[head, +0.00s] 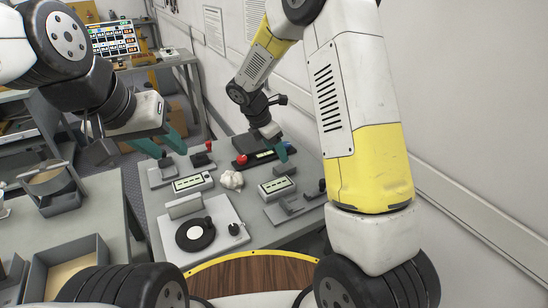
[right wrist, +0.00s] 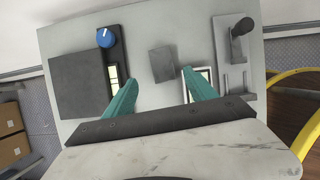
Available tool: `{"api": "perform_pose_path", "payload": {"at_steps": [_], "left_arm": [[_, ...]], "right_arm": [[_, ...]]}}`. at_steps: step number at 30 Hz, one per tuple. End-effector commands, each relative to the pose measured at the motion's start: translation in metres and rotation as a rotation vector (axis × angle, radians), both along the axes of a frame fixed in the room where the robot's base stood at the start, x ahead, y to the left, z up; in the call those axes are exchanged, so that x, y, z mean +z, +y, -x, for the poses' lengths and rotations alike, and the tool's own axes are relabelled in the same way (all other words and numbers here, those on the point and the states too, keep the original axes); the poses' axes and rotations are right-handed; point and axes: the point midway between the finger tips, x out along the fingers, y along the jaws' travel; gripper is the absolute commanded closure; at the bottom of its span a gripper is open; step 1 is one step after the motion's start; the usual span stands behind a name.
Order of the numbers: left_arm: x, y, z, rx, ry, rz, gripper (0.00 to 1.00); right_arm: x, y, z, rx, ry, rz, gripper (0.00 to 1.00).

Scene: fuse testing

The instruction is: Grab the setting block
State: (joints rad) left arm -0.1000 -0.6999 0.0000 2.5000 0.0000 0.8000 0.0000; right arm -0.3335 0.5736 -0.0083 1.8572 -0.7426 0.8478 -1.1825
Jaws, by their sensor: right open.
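A small plain grey block (right wrist: 162,64), which I take to be the setting block, lies on the light grey table in the right wrist view. It sits a little beyond and between the fingertips of my right gripper (right wrist: 144,81). That gripper is open and empty, with teal fingers apart; no contact with the block shows. In the head view my right gripper (head: 278,147) hangs over the far right of the table, and I cannot make out the block there. My left gripper (head: 158,145) is open and empty above the table's left side.
In the right wrist view, a dark box with a blue knob (right wrist: 108,37) stands left; a framed display (right wrist: 197,85) and black-handled clamp (right wrist: 238,40) stand right. The head view shows a white crumpled item (head: 231,180), a black disc (head: 195,234) and an open bin (head: 68,262).

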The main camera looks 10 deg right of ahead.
Motion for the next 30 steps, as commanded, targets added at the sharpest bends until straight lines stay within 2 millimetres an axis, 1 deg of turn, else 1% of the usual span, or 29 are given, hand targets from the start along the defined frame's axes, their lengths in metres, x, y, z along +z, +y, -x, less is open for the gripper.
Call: {"api": "perform_pose_path", "payload": {"at_steps": [11,15,18,21,27,28,30], "left_arm": [[0.000,0.000,0.000,0.000,0.000,0.000,0.64],[0.000,0.000,0.000,0.000,0.000,0.000,0.64],[0.000,0.000,0.000,0.000,0.000,0.000,0.64],[0.000,0.000,0.000,0.000,0.000,0.000,0.64],[0.000,0.000,0.000,0.000,0.000,0.000,0.64],[0.000,0.000,0.000,0.000,0.000,0.000,0.64],[0.000,0.000,0.000,0.000,0.000,0.000,0.64]], "right_arm": [[-0.038,-0.014,-0.005,0.013,0.008,0.008,0.35],[-0.058,-0.023,-0.005,0.012,0.009,0.008,0.35],[-0.069,-0.027,-0.008,0.011,0.006,0.008,0.35],[-0.074,-0.029,-0.009,0.011,0.005,0.006,0.35],[-0.074,-0.029,-0.010,0.010,0.004,0.006,0.35],[-0.074,-0.029,-0.010,0.010,0.004,0.006,0.36],[-0.074,-0.029,-0.010,0.010,0.004,0.006,0.50]]}}
